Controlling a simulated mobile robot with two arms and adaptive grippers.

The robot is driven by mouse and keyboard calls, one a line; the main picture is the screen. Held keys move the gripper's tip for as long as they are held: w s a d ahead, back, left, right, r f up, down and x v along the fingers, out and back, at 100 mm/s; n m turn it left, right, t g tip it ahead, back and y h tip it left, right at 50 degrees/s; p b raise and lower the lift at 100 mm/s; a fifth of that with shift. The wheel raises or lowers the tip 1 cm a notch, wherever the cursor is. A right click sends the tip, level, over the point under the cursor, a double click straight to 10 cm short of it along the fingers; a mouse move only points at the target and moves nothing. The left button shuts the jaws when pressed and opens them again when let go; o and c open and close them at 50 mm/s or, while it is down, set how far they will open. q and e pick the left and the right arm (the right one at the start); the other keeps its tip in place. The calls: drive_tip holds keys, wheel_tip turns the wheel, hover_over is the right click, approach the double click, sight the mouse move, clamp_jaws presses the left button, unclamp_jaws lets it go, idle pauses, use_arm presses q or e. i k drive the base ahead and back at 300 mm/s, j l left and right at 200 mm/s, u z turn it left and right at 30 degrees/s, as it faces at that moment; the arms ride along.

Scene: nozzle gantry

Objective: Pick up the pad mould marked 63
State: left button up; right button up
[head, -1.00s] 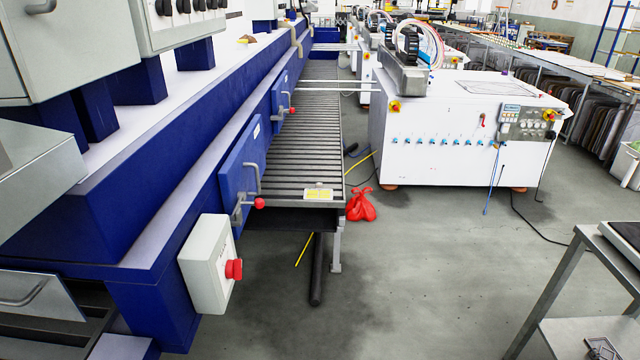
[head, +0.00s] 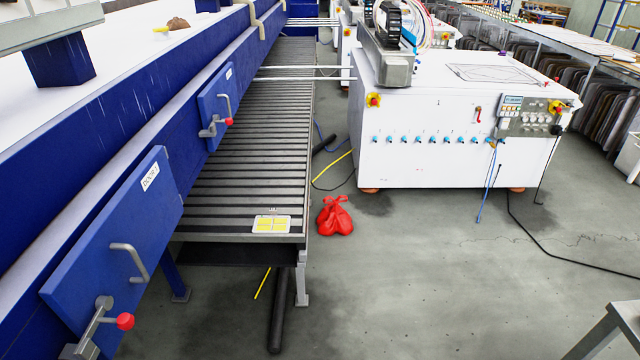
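I cannot make out a pad mould marked 63 in the head view. A small pale plate with yellow patches (head: 271,224) lies at the near end of the slatted roller conveyor (head: 250,150); I cannot read any number on it. Neither of my grippers is in view.
A long blue machine (head: 60,130) with hinged doors and red-knobbed handles runs along the left. A red bag (head: 335,216) and a black pipe (head: 277,310) lie on the floor. A white cabinet (head: 440,165) stands beyond. A metal stand's corner (head: 626,318) shows lower right.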

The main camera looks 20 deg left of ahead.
sight(272, 223)
drive_tip(key=i+u, duration=0.1)
drive_tip(key=i, duration=0.9)
drive_tip(key=i+l+u, duration=0.1)
drive_tip(key=i, duration=0.95)
drive_tip(key=i+l+u, duration=0.15)
drive_tip(key=i+u, duration=0.2)
drive_tip(key=u, duration=0.15)
drive_tip(key=i+l+u, duration=0.25)
drive_tip(key=u, duration=0.25)
drive_tip(key=i+l+u, duration=0.3)
drive_tip(key=u, duration=0.15)
drive_tip(key=i+l+u, duration=0.15)
drive_tip(key=l+u, duration=0.35)
drive_tip(key=i+l+u, duration=0.15)
drive_tip(key=l+u, duration=0.35)
drive_tip(key=l, duration=0.2)
drive_tip(key=l+u, duration=0.45)
drive_tip(key=l, duration=0.2)
drive_tip(key=k+l+u, duration=0.1)
drive_tip(key=l+u, duration=0.4)
drive_tip(key=l, duration=0.2)
